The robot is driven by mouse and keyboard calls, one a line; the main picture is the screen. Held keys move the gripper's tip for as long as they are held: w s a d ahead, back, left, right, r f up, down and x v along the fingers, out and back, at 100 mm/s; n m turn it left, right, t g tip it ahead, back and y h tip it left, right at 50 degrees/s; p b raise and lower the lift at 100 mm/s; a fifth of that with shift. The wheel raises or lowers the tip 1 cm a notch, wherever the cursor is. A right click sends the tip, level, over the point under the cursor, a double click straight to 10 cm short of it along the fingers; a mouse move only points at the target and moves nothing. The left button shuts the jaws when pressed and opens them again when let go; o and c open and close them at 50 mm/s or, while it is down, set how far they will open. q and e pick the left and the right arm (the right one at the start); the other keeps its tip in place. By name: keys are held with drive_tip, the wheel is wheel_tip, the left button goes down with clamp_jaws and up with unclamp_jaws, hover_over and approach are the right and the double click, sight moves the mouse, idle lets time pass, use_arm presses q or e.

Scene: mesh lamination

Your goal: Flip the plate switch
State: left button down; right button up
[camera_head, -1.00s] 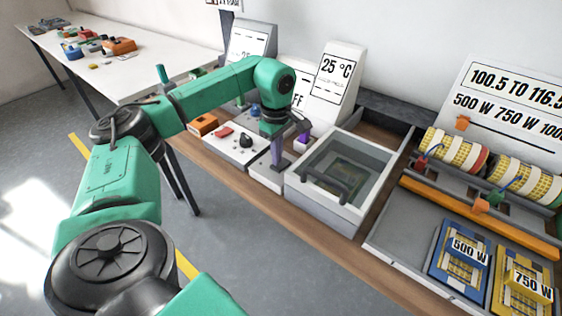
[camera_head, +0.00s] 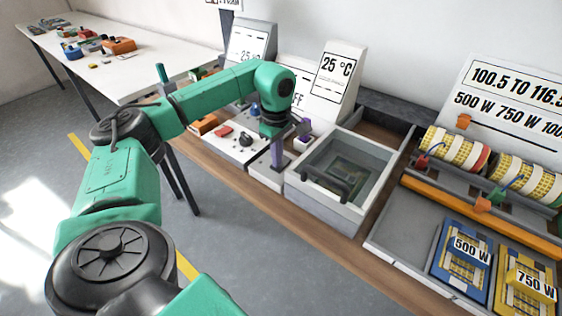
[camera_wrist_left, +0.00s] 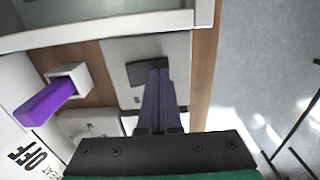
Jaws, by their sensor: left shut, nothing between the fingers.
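My left gripper (camera_head: 277,158) is shut, its purple fingers (camera_wrist_left: 157,100) side by side with nothing between them. In the left wrist view the fingertips overlap the edge of a dark rocker switch (camera_wrist_left: 142,73) on a light grey panel (camera_wrist_left: 121,52); whether they touch it I cannot tell. In the head view the gripper hides the rocker. A purple lever (camera_wrist_left: 45,102) sticks out of a white square socket (camera_wrist_left: 73,74) beside the panel. The display behind reads OFF (camera_wrist_left: 27,155). My right gripper is not in view.
A grey open box with a glassy inside (camera_head: 325,207) stands right of the gripper. A white unit with red and black controls (camera_head: 222,140) stands left. A 25 °C display (camera_head: 335,68) rises behind. Farther right is a tray (camera_head: 400,232) with 500 W and 750 W pieces.

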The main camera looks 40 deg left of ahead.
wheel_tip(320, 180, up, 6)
drive_tip(key=p, duration=0.6)
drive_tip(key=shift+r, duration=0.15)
